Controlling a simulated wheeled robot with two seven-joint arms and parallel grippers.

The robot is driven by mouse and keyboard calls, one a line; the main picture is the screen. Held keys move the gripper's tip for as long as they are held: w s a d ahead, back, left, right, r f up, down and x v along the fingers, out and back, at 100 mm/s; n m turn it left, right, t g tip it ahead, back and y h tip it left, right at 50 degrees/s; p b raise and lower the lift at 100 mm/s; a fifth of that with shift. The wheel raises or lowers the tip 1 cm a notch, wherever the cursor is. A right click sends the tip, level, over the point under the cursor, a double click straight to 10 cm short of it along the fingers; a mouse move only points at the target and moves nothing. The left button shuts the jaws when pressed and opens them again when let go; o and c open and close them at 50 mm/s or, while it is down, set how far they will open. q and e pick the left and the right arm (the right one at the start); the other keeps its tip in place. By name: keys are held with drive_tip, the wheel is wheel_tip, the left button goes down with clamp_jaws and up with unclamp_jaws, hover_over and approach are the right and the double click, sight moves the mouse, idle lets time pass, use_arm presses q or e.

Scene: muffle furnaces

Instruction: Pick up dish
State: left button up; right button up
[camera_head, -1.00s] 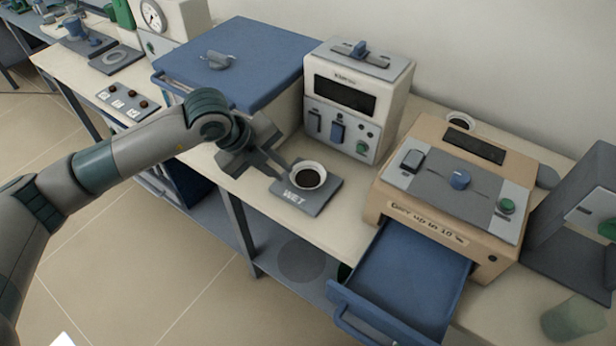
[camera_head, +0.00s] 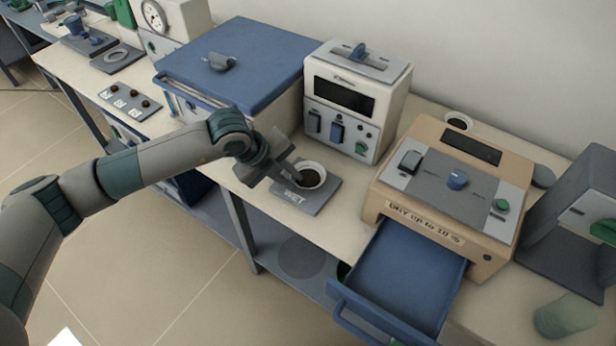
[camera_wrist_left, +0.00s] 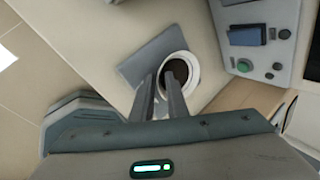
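The dish (camera_head: 311,177) is a small white round bowl with dark contents. It sits on the grey plate marked WET (camera_head: 327,197), on the bench. My left gripper (camera_head: 291,172) is at the left side of the dish. In the left wrist view its two fingers (camera_wrist_left: 161,82) are close together, with a narrow gap, at the near rim of the dish (camera_wrist_left: 191,82). I cannot tell whether they press on the rim. The dish looks level and on or very near the plate. My right gripper is not in view.
A blue-lidded box (camera_head: 240,65) and a white furnace unit (camera_head: 352,100) stand behind the plate. A tan unit (camera_head: 455,195) with an open blue drawer (camera_head: 405,280) stands to the right. Another small dish (camera_head: 459,122) sits at the back. A greenish cup (camera_head: 565,316) is at lower right.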

use_arm(q)
clamp_jaws()
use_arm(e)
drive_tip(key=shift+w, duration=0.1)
